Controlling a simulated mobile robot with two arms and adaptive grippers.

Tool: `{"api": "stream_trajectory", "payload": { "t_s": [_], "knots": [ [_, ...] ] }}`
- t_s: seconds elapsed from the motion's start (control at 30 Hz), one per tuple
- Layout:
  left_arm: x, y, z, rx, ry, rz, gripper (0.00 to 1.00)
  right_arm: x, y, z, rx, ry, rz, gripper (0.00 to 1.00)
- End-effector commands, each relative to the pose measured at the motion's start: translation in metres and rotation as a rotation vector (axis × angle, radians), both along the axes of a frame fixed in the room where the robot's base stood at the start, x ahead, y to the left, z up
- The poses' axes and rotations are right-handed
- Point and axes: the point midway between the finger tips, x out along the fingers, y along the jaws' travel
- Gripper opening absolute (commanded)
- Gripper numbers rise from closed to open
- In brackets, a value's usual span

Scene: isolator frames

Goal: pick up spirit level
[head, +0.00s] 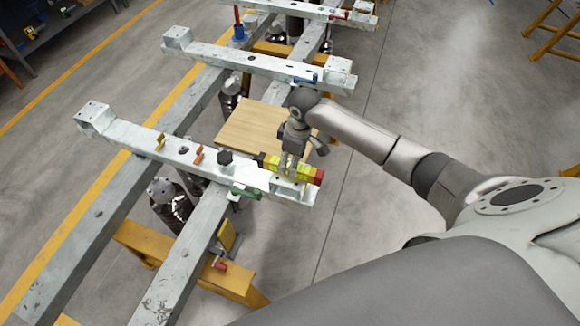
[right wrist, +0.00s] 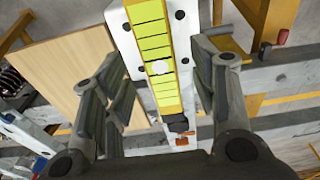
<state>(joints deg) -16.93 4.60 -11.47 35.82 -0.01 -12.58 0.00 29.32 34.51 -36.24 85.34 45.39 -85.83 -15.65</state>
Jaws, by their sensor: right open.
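The spirit level (head: 305,174) is yellow-green with a red end and lies on the right end of the nearest pale metal crossbeam (head: 130,132). In the right wrist view the level (right wrist: 154,42) runs lengthwise between my fingers. My right gripper (head: 291,164) comes down over the middle of the level and hides part of it. Its fingers are open, one on each side of the level; the right wrist view shows the gripper (right wrist: 160,70) with gaps on both sides. My left gripper is not in view.
A yellow clamp (head: 160,141), a red clamp (head: 198,155) and a black knob (head: 225,157) stand along the same crossbeam. A green clamp (head: 245,191) sits at its near edge. A wooden board (head: 248,125) lies behind it.

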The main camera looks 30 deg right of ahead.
Motion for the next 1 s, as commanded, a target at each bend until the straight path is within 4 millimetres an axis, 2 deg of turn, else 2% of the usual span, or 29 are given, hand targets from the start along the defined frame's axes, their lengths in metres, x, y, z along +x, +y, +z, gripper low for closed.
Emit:
{"api": "stream_trajectory", "payload": {
  "t_s": [0.1, 0.3, 0.6, 1.0],
  "knots": [
    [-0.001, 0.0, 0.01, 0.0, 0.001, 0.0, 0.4, 0.003, 0.002, -0.012, 0.001, 0.003, 0.0, 0.54],
    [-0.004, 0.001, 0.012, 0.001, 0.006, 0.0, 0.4, 0.005, 0.003, -0.033, -0.001, 0.002, 0.0, 0.54],
    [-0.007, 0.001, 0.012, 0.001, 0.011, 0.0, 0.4, 0.005, 0.003, -0.037, -0.001, 0.0, 0.001, 0.54],
    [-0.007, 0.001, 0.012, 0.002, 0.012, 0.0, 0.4, 0.005, 0.003, -0.037, -0.001, 0.0, 0.0, 0.04]
  ]
}}
